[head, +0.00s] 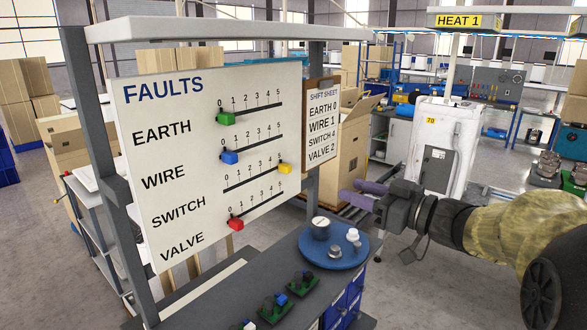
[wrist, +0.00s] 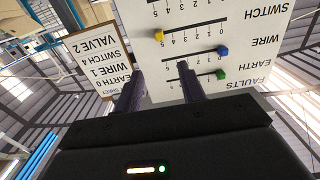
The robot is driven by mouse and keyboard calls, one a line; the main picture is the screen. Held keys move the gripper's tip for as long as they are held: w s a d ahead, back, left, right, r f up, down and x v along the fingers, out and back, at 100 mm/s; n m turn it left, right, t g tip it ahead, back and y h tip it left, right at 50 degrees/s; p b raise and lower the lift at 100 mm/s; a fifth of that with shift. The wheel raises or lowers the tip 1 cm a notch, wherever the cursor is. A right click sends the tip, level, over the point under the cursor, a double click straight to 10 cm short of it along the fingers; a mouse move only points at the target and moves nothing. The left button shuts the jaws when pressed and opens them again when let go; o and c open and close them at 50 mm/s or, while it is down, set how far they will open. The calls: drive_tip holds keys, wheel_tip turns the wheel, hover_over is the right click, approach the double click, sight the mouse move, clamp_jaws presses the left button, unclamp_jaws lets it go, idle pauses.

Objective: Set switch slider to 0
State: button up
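The white FAULTS board (head: 150,130) has labelled sliders, and it shows upside down in the wrist view (wrist: 245,50). The yellow switch slider (head: 285,168) sits at the 5 end of its track; it also shows in the wrist view (wrist: 158,35). The green earth slider (head: 226,118), blue wire slider (head: 230,157) and red valve slider (head: 235,223) sit near 0. My gripper (head: 352,191), with purple fingers, is to the right of the board, apart from the yellow slider. In the wrist view the fingers (wrist: 160,72) are spread, with nothing between them.
A shift sheet (head: 322,120) on a brown clipboard beside the board reads EARTH 0, WIRE 1, SWITCH 4, VALVE 2. A blue round tray (head: 325,262) with small parts stands on the bench below. A grey post (head: 312,185) rises by the board's right edge.

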sight(290, 168)
drive_tip(key=p+x, duration=0.6)
drive_tip(key=x, duration=1)
drive_tip(key=shift+w+a, duration=0.3)
clamp_jaws()
